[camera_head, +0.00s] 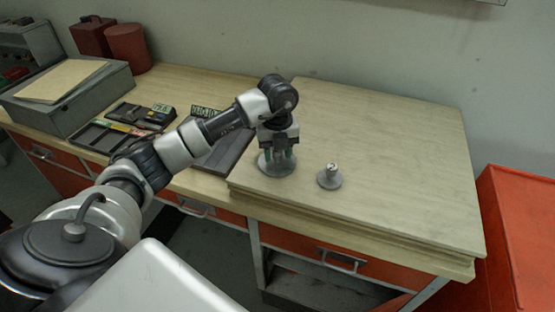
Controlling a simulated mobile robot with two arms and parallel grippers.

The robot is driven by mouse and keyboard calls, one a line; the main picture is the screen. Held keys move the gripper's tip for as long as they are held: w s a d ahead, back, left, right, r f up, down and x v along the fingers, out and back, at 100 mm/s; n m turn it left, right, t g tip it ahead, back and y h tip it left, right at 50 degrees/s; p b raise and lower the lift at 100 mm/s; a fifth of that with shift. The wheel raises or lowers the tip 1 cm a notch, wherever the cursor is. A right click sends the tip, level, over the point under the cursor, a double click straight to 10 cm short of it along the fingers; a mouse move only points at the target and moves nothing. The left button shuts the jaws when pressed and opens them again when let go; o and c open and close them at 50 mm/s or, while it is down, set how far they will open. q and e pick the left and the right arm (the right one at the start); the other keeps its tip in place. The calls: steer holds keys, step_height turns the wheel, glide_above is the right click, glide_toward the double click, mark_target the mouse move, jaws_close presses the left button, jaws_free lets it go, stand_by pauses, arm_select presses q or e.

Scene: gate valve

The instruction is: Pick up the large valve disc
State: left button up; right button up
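The large valve disc (276,169) is a grey round disc lying on the raised wooden board near its left front edge. My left gripper (280,156) points down right over it, its fingers apart, with green showing at the fingertips. The fingers hide the middle of the disc, and I cannot tell whether they touch it. A smaller grey disc with an upright stem (330,177) stands on the board just to the right. My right gripper is not in view.
The wooden board (400,140) is clear on its right and back. Left of it on the workbench are a dark tray (222,158), a digital device (155,114) and a grey box (75,95). Red canisters (128,45) stand behind. A red cabinet (520,230) stands at the right.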

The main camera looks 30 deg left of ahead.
arm_select(q)
steer(key=c, duration=0.7)
steer(key=shift+o, duration=0.2)
steer(key=shift+r, duration=0.2)
